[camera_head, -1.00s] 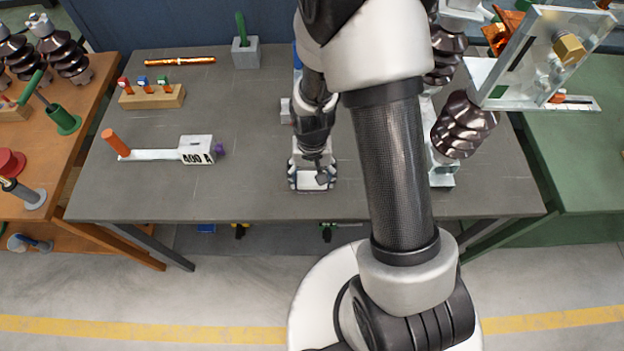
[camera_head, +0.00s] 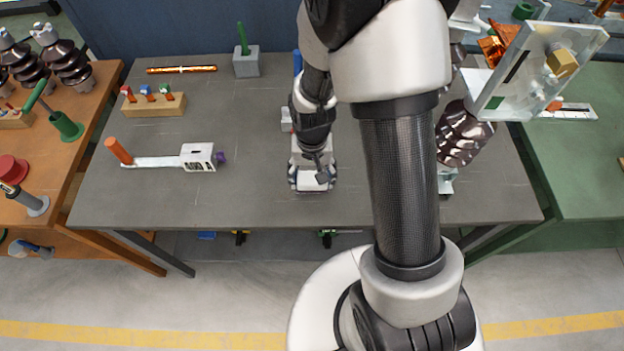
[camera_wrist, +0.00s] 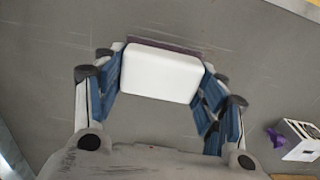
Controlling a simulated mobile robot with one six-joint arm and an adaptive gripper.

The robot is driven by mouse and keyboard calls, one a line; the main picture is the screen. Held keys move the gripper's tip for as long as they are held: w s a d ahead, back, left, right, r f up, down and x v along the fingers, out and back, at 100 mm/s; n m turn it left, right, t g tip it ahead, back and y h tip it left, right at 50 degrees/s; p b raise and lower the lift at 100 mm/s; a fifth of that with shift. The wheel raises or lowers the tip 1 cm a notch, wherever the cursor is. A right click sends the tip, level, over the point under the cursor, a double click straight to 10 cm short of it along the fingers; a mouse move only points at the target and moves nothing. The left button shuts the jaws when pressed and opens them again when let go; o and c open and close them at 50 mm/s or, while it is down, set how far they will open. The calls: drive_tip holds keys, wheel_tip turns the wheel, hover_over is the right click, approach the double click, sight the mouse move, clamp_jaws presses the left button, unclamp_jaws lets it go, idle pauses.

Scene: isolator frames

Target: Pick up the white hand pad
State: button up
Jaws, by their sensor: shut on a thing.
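The white hand pad (camera_wrist: 160,72) is a rounded white block with a dark purplish edge along its far side. In the wrist view it sits between the two blue-lined fingers of my gripper (camera_wrist: 162,80), which touch it at both sides. In the head view the pad (camera_head: 313,181) shows as a small white patch at the front middle of the grey table (camera_head: 250,205). My gripper (camera_head: 312,178) is around it there, low over the table. I cannot tell whether the pad touches the table.
Dark ribbed insulators (camera_head: 463,135) are at right.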

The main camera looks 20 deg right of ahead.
sight(312, 176)
wheel_tip(312, 176, up, 16)
drive_tip(key=p, duration=0.4)
